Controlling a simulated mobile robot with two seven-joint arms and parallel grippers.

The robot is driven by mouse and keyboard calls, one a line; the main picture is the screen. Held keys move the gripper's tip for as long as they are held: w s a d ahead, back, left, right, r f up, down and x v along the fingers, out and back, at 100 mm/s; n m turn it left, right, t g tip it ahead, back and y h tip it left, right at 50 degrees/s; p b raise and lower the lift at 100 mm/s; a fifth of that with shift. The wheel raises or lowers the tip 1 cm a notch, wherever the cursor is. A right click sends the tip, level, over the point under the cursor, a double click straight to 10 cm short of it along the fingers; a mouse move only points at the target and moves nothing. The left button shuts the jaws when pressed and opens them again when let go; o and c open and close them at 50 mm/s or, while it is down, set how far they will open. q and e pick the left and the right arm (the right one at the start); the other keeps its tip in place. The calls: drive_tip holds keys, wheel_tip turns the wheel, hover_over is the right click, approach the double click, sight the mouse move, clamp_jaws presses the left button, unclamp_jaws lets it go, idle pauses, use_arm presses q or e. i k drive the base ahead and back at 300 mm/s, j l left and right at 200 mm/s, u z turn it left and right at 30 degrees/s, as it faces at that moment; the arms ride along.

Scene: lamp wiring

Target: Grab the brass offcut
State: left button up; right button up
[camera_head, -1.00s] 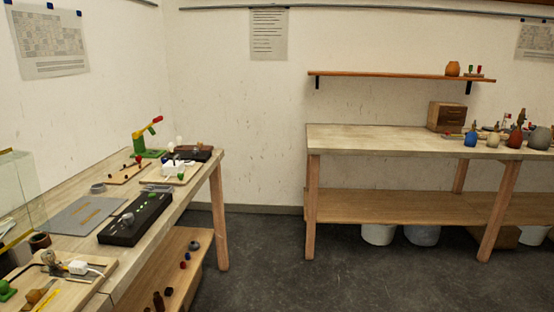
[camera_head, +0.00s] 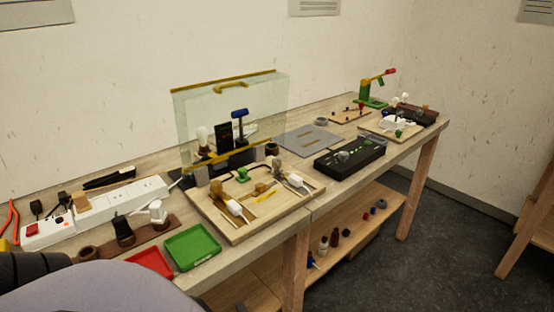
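I cannot pick out the brass offcut for certain. Small thin brass-coloured strips (camera_head: 309,137) lie on a grey mat (camera_head: 296,149) in the middle of the workbench; they are too small to tell apart. A yellow piece (camera_head: 266,195) lies on the wooden wiring board (camera_head: 240,236) nearer to me, among white connectors and a green part (camera_head: 242,174). Neither of my grippers is in view.
A glass screen (camera_head: 225,112) with yellow edges stands behind the board. A green tray (camera_head: 192,247) and a red tray (camera_head: 150,262) sit near the front edge, with a white power strip (camera_head: 98,208) behind. A black box (camera_head: 349,158) stands right of the board.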

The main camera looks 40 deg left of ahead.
sight(261, 188)
drive_tip(key=u, duration=1.75)
drive_tip(key=i+l+u, duration=0.1)
drive_tip(key=u, duration=0.35)
drive_tip(key=l+u, duration=0.3)
drive_tip(key=u, duration=0.15)
drive_tip(key=l+u, duration=0.45)
drive_tip(key=l, duration=0.3)
drive_tip(key=l+u, duration=0.15)
drive_tip(key=l, duration=0.35)
drive_tip(key=k+l+u, duration=0.15)
drive_tip(key=l, duration=0.4)
drive_tip(key=k+l+u, duration=0.1)
drive_tip(key=l, duration=0.4)
